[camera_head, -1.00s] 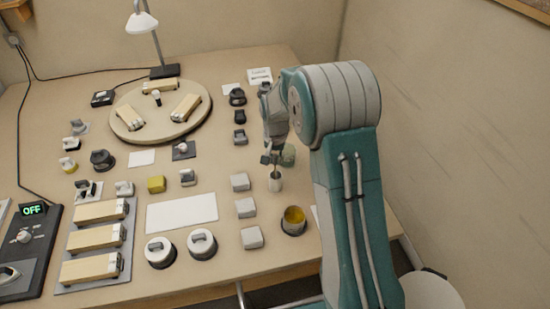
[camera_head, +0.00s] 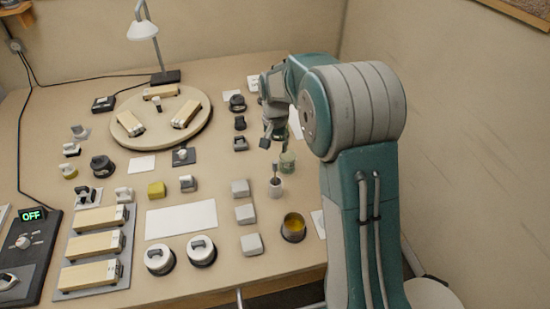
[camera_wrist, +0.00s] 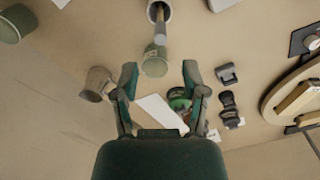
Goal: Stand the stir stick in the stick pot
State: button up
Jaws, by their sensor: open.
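My gripper (camera_head: 273,140) is above and beyond the pot, apart from the stick. In the wrist view its fingers (camera_wrist: 161,82) are spread with nothing held between them. The stick's lower end is hidden inside the pot.
A green translucent cup (camera_head: 287,161) stands just behind the pot. A dark pot with yellow contents (camera_head: 293,227) is in front. Pale blocks (camera_head: 245,214) line the left. A brownish cup (camera_wrist: 97,83) shows in the wrist view. A round board (camera_head: 160,120) lies farther back.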

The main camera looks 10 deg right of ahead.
jog(key=s+r+n+t, duration=0.3)
jog(key=s+r, duration=1.2)
jog(key=r, duration=0.1)
jog(key=s+n+t, duration=0.2)
jog(key=s, duration=1.3)
jog(key=shift+f+t, duration=0.3)
jog(key=shift+f, duration=0.1)
